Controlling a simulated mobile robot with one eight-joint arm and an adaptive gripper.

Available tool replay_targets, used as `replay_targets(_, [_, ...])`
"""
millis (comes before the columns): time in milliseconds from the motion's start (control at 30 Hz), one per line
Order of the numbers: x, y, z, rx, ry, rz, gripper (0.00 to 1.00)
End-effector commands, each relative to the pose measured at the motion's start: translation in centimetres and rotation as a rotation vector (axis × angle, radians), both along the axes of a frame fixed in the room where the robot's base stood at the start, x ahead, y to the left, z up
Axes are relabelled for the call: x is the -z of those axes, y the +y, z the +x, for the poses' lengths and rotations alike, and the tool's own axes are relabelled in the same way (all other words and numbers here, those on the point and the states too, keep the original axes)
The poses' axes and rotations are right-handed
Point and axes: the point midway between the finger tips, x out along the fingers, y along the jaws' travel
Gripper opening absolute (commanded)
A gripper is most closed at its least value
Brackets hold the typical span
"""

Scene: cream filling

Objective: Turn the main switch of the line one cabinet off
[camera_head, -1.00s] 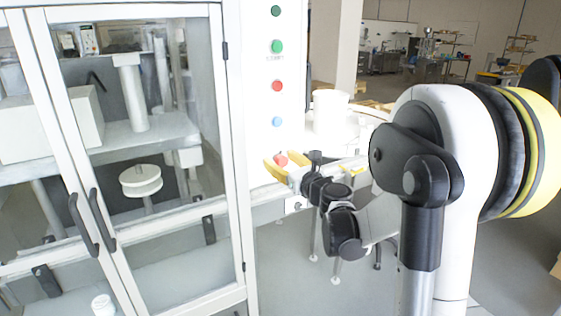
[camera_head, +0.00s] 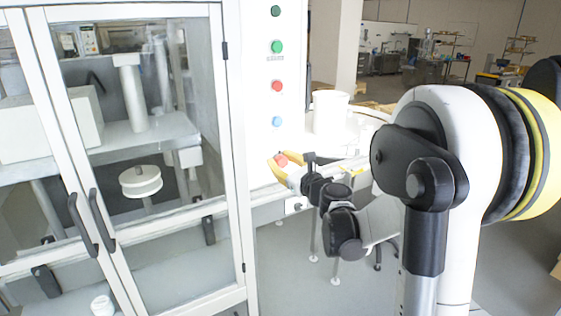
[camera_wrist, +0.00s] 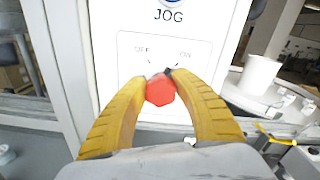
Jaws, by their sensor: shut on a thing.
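The main switch is a red knob (camera_wrist: 160,90) on the white cabinet panel, under the word JOG, with OFF printed at upper left and ON at upper right. It also shows in the head view as a small red spot (camera_head: 281,160) low on the panel. My gripper (camera_wrist: 161,84) has its two yellow curved fingers shut on the knob, one on each side. In the head view my gripper (camera_head: 283,168) reaches the panel from the right.
Above the switch are a blue button (camera_head: 277,122), a red button (camera_head: 277,86) and green buttons (camera_head: 277,47). Glass cabinet doors with black handles (camera_head: 98,222) stand at left. A white container (camera_head: 331,110) stands right of the panel, close behind my gripper.

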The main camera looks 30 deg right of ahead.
Motion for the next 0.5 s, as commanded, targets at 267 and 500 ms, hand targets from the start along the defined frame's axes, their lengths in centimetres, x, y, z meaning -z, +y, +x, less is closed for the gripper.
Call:
replay_targets(267, [0.09,0.09,0.02,0.000,-0.009,-0.256,0.01])
replay_targets(500, [0.14,0.15,0.01,0.000,-0.016,-0.484,0.01])
